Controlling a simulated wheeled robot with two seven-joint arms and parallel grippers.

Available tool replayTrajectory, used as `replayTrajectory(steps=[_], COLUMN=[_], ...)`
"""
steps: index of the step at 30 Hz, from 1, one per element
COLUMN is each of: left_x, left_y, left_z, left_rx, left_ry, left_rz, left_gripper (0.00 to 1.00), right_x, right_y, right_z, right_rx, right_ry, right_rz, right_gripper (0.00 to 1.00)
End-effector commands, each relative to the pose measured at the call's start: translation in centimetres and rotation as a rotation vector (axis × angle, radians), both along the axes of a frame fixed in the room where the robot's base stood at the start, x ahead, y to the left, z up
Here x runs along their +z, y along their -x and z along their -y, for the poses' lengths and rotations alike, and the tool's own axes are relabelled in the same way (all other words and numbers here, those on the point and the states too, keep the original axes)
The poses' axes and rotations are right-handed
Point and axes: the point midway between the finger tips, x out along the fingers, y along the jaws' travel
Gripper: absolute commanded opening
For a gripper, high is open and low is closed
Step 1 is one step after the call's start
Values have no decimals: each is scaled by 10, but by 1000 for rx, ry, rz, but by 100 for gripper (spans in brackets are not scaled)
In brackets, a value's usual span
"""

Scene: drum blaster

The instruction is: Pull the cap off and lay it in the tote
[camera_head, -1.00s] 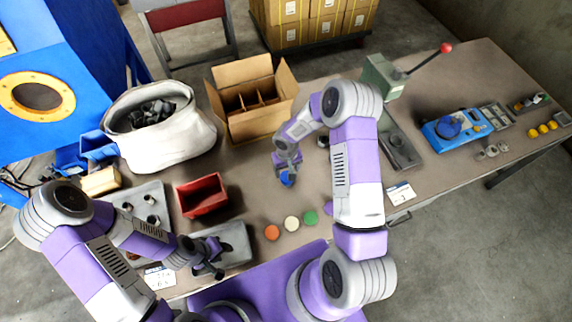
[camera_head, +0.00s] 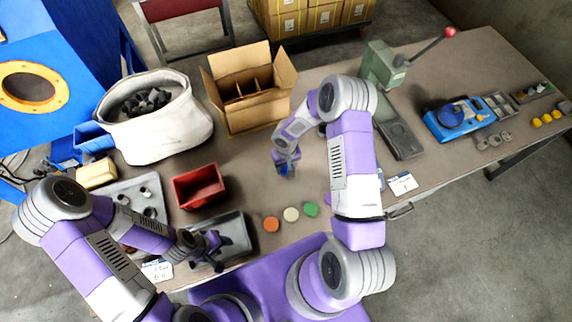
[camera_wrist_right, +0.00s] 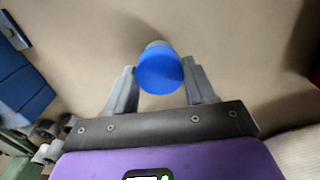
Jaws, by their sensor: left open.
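A round blue cap (camera_wrist_right: 160,72) sits between the fingertips of my right gripper (camera_wrist_right: 160,82), with a pale grey part just showing behind it. Both fingers lie against its sides with no clear gap, and they look shut on it. In the head view the right gripper (camera_head: 286,170) is low over the middle of the table, and the fingers mostly hide the cap. A small open red bin (camera_head: 199,187) stands to its left and looks like the tote. My left gripper (camera_head: 213,252) is open and empty over a grey tray (camera_head: 238,257) at the front.
Orange, cream and green discs (camera_head: 291,214) lie in front of the right gripper. Behind stand an open cardboard box (camera_head: 250,112) and a white tub (camera_head: 165,140) of dark pieces. A green lever press (camera_head: 383,68) stands right of my right arm. Table between bin and right gripper is clear.

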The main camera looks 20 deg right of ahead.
Motion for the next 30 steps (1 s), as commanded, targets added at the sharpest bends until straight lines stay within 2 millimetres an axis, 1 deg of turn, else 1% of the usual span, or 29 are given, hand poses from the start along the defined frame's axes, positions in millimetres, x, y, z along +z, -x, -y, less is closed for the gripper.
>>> replayTrajectory(steps=[1, 5, 6, 10, 30], left_x=[0, 0, 0, 2, 20], left_y=[0, 0, 0, 0, 0], left_z=[0, 0, 0, 0, 0], left_rx=[0, 0, 0, 0, 0], left_ry=[0, 0, 0, 0, 0], left_rz=[0, 0, 0, 0, 0], left_gripper=[43, 43, 43, 43, 43], right_x=[0, 0, 0, 4, 38], right_y=[0, 0, 0, 0, -1], right_z=[0, 0, 0, 0, 0], right_rx=[0, 0, 0, 0, 1], right_ry=[0, 0, 0, 0, 0], right_rz=[0, 0, 0, 0, 2], right_gripper=[45, 25, 24, 24, 24])
